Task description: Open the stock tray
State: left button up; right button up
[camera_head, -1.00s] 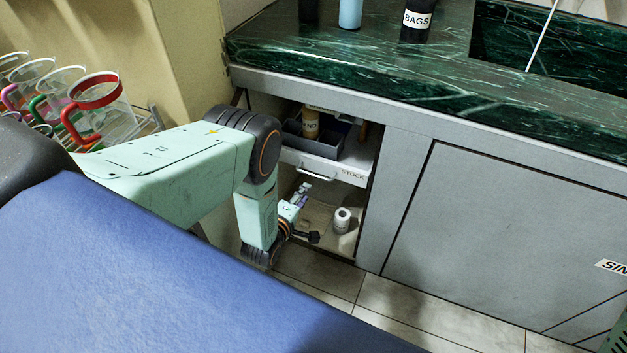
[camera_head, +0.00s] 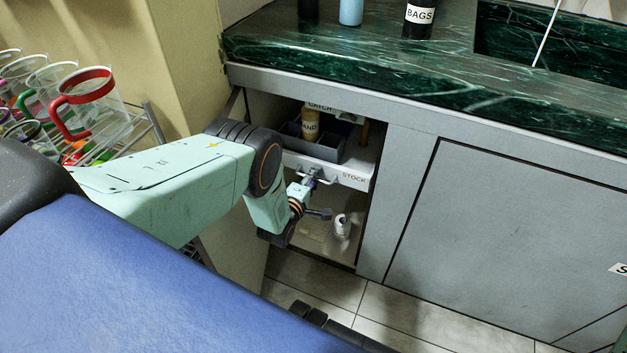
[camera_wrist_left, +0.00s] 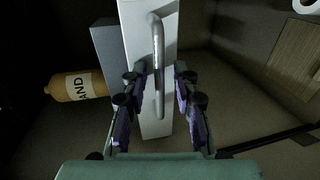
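The stock tray (camera_head: 354,176) is a white tray with a "STOCK" label and a bar handle on its front, inside the open cabinet. It looks pushed in. My left gripper (camera_head: 311,178) is at the tray's front by the handle. In the left wrist view the tray's white front (camera_wrist_left: 138,40) and its silver handle (camera_wrist_left: 158,65) show, with the handle running between the two fingers of the left gripper (camera_wrist_left: 159,88). The fingers stand open, with gaps on both sides of the handle. My right gripper does not show.
A bottle labelled "SAND" (camera_head: 310,124) stands in a grey bin (camera_head: 328,148) on the tray. A white roll (camera_head: 342,226) is on the cabinet floor below. The green marble counter (camera_head: 380,65) overhangs above. A rack of mugs (camera_head: 92,100) is at left.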

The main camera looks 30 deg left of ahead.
pick_arm(q)
jog(key=shift+c, duration=0.2)
grip_shut()
dwell(0.5)
